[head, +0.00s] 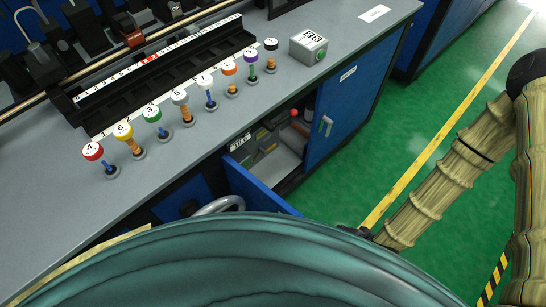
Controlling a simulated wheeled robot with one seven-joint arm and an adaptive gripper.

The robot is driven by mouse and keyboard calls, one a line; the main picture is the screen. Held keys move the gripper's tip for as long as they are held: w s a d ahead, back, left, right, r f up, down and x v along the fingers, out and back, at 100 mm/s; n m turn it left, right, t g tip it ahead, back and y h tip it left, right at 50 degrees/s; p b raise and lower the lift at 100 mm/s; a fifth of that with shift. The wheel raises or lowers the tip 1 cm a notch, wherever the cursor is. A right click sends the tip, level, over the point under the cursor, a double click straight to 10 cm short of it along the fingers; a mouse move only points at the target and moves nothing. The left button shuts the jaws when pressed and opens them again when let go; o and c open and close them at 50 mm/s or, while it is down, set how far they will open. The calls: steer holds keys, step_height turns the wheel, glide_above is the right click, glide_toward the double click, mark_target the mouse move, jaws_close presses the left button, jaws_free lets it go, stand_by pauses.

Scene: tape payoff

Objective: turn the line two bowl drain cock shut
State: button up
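I cannot pick out the line two bowl drain cock for sure. The open cabinet bay (288,160) under the bench holds dark and grey-green parts, too small to tell apart. A small red ball-shaped knob (294,112) shows at the bay's upper right; I cannot tell whether it belongs to the cock. A small white label with dark print (240,142) is at the bay's upper left. My arm comes down at the right, and its lower end passes behind my teal body. My gripper is not in view.
A blue door (255,188) stands open at the bay's left; another blue door (340,110) with a handle is at its right. The grey bench top (60,210) carries a row of numbered coloured knobs (181,105) and a switch box (308,47). Green floor (400,130) is clear.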

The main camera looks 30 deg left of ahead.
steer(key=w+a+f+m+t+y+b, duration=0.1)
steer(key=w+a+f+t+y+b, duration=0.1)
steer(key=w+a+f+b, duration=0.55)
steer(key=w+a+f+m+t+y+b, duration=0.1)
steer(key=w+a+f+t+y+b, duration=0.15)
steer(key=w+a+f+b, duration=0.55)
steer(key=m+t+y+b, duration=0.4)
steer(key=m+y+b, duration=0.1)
steer(key=b, duration=1.4)
glide_toward(272, 148)
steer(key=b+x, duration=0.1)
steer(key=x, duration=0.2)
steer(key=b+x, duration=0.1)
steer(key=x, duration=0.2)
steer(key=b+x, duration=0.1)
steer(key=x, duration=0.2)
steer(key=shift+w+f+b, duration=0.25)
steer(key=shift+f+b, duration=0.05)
steer(key=shift+b, duration=0.05)
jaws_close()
